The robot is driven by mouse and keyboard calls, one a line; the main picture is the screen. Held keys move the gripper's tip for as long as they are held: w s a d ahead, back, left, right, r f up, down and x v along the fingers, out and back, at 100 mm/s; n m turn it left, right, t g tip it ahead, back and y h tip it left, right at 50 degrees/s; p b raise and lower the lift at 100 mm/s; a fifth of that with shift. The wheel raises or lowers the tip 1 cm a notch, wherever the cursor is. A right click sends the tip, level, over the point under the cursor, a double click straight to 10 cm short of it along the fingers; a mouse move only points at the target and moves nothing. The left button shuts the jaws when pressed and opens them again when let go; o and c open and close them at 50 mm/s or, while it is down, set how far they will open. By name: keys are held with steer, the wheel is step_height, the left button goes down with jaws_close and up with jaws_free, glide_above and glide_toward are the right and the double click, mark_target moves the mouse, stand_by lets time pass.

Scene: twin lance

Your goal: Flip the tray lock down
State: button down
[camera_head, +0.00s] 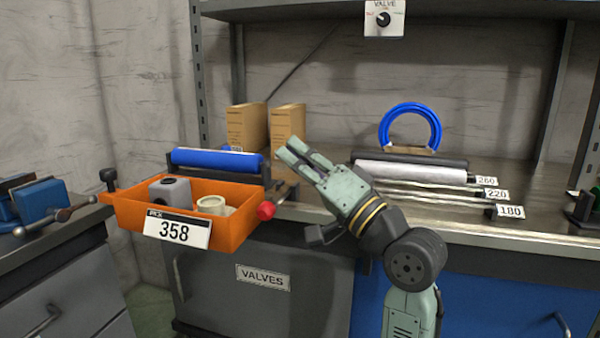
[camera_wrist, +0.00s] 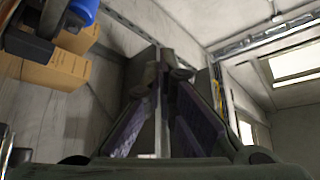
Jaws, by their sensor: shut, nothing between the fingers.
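The orange tray (camera_head: 228,233) with the 358 label stands in front of the bench, with a grey block (camera_head: 170,192) and a cream-coloured ring-shaped part (camera_head: 214,205) in it. A red knob (camera_head: 265,210) on a short metal lever sits at the tray's right end. A black upright handle (camera_head: 108,175) stands at its left end. No label shows which of these is the tray lock. My gripper (camera_head: 289,151) is shut and empty, above and right of the red knob and apart from it. In the wrist view my gripper's fingers (camera_wrist: 166,66) meet at the tips.
A blue roller (camera_head: 217,159) lies behind the tray. Two cardboard boxes (camera_head: 288,131) stand behind my gripper. Dark, white and thin rods (camera_head: 410,171) with number tags and a blue hose coil (camera_head: 410,125) occupy the bench to the right. A blue vise (camera_head: 45,200) is far left.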

mark_target(287, 195)
steer(key=s+a+f+n+g+y+b, duration=0.1)
steer(key=s+f+n+g+y+b, duration=0.3)
steer(key=n+b, duration=0.9)
step_height(287, 195, down, 2)
steer(key=g+y, duration=0.2)
steer(key=shift+a+g+y, duration=0.15)
steer(key=shift+g+y, duration=0.15)
steer(key=shift+g, duration=0.1)
steer(key=shift+s+f+b, duration=0.1)
steer(key=shift+f+b, duration=0.05)
steer(key=shift+b, duration=0.2)
